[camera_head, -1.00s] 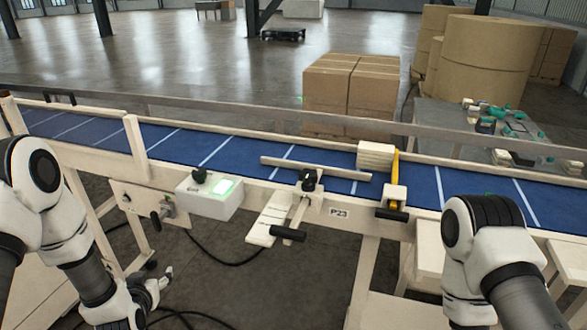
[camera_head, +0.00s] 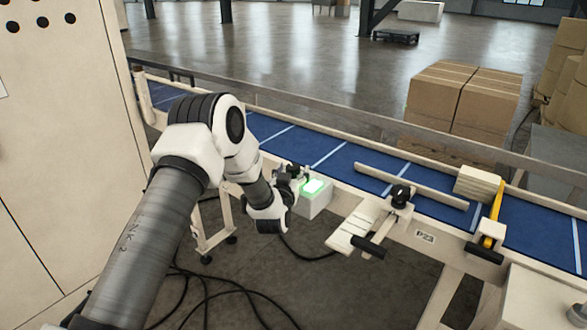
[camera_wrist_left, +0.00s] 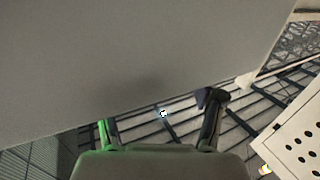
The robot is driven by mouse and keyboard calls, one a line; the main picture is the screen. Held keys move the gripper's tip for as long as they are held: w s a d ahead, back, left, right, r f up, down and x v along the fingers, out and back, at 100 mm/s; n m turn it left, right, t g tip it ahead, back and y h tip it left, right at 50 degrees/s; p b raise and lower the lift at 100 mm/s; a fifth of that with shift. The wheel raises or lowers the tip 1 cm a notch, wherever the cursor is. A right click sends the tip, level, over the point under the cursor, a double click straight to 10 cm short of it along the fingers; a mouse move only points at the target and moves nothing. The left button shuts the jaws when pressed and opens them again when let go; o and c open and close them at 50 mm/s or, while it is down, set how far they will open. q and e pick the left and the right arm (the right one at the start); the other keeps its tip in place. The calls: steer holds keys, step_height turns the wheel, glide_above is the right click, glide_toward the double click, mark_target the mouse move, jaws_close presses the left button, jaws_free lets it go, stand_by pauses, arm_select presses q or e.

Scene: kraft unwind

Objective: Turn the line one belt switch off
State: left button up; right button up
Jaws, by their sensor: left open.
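The belt switch is a pale grey box on the front rail of the conveyor, with a lit green panel (camera_head: 313,187) on top. The box's front face (camera_head: 316,205) shows in the head view. Its black knob, seen earlier, is hidden now by my left gripper (camera_head: 291,174), which is at the box's left side. My left gripper is open, and I see nothing between its fingers in the left wrist view (camera_wrist_left: 160,115). A large plain grey surface (camera_wrist_left: 140,55) fills the upper part there, very close. Green light falls on one finger. My right gripper is out of view.
The blue belt (camera_head: 345,160) runs behind the box. A paddle-like bracket (camera_head: 350,225) and a guide bar (camera_head: 410,186) are to the right. A tall beige cabinet (camera_head: 60,140) stands at the left. Cables lie on the floor below.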

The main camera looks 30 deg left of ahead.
arm_select(q)
steer(key=shift+a, duration=0.1)
steer(key=c, duration=1.2)
steer(key=shift+o, duration=0.2)
